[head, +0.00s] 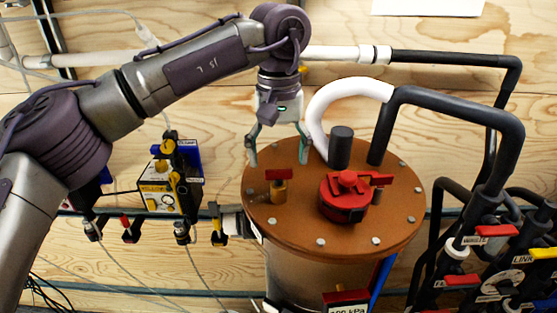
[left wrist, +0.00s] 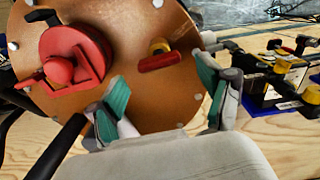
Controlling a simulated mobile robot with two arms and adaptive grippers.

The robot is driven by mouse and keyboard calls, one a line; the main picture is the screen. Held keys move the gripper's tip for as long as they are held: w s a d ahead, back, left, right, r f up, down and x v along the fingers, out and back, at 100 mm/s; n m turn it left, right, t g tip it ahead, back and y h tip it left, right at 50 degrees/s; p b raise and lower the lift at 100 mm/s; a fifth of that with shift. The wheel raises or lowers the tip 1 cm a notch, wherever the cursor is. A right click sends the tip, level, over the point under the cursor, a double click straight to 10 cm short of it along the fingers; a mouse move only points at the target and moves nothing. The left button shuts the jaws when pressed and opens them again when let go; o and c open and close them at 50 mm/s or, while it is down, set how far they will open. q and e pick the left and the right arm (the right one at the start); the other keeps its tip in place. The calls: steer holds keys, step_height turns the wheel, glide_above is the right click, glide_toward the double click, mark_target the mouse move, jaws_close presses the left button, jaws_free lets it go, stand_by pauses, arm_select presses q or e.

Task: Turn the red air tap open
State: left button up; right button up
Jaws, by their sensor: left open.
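A small tap with a red bar handle (head: 278,175) on a brass body stands on the left part of the brown round tank lid (head: 310,228). In the left wrist view, the red handle (left wrist: 159,61) lies beyond the fingertips, roughly midway between them, with its brass part behind. My left gripper (head: 278,155) points down above the tap, fingers spread to either side, empty. Its teal pads also show in the left wrist view (left wrist: 162,95). I see no contact with the handle. My right gripper is not in view.
A larger red fitting (head: 345,197) with a red lever sits right of the tap. A dark post (head: 341,147) and a white and black hose (head: 455,103) rise behind. Valves with coloured handles (head: 495,231) crowd the right; a yellow device (head: 168,188) stands left.

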mark_target(279, 175)
arm_select(q)
steer(key=shift+s+f, duration=0.15)
steer(key=shift+f, duration=0.35)
steer(key=shift+s+f, duration=0.1)
steer(key=shift+f, duration=0.55)
steer(key=c, duration=1.2)
steer(key=shift+o, duration=0.2)
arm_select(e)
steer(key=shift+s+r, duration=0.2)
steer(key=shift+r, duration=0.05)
